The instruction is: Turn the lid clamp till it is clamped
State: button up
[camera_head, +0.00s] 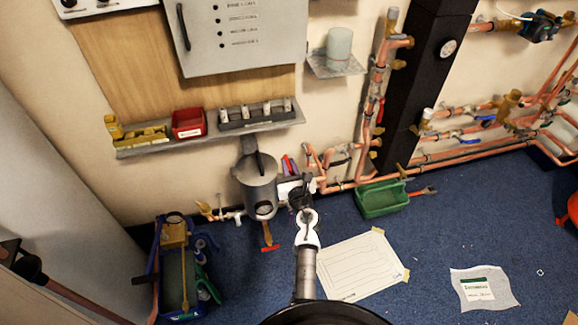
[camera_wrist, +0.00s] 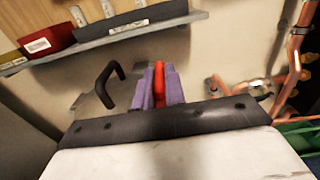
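A grey lidded canister (camera_head: 260,190) stands against the wall in the head view, with a black handle on its lid (camera_head: 259,162). In the wrist view a bent black handle (camera_wrist: 108,82) shows left of my fingers. My gripper (camera_head: 288,166) is to the right of the canister. In the wrist view its two purple fingers (camera_wrist: 160,88) lie close on both sides of a red lever (camera_wrist: 159,72), with no clear gap. The red lever looks like the lid clamp's handle. Its lower end and the clamp's joint are hidden behind my gripper's body.
A shelf (camera_head: 215,134) with a red bin (camera_head: 188,123) hangs above the canister. Copper pipes (camera_head: 345,184) run along the wall to the right. A green crate (camera_head: 381,198) and a tool caddy (camera_head: 178,270) stand on the blue floor. Paper sheets (camera_head: 360,266) lie in front.

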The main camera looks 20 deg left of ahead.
grip_shut()
